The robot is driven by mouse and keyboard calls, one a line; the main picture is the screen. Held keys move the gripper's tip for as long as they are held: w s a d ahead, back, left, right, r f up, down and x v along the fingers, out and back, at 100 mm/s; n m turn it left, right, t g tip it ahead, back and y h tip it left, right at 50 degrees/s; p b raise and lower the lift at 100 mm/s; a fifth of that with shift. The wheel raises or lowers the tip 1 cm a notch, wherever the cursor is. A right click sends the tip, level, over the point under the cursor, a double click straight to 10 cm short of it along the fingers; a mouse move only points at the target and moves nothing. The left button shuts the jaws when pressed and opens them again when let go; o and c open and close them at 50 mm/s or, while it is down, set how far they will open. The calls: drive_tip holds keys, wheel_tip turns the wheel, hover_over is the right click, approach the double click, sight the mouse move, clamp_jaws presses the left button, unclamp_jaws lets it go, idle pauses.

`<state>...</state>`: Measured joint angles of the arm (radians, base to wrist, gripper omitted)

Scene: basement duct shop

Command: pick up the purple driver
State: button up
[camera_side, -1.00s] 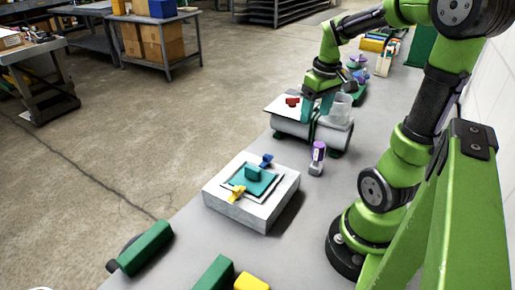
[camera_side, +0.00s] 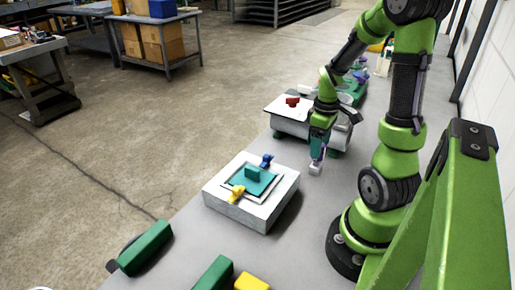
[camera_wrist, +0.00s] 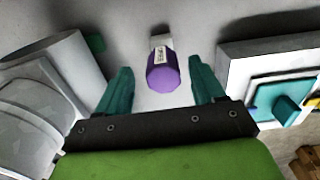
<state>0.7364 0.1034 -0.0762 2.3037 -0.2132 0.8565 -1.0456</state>
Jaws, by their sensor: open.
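The purple driver (camera_wrist: 163,72) stands on the grey bench, with a purple top, a white label and a pale lower part. In the wrist view it lies between the two teal fingers of my gripper (camera_wrist: 162,88), with a gap on each side. The gripper is open and not touching it in that view. In the side view my gripper (camera_side: 319,146) is down at the driver (camera_side: 316,167), and the fingers hide most of it; its pale base shows below them.
A white block (camera_side: 236,207) with a teal piece and yellow and blue clips stands to the left. A grey cylinder (camera_side: 291,127) with a white sheet and red piece lies behind. Green and yellow blocks (camera_side: 145,247) are at the front. Bare bench lies around the driver's base.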

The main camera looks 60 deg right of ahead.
drive_tip(key=shift+s+a+f, duration=0.1)
drive_tip(key=shift+a+f, duration=0.05)
drive_tip(key=shift+f, duration=2.6)
drive_tip(key=shift+c, duration=0.3)
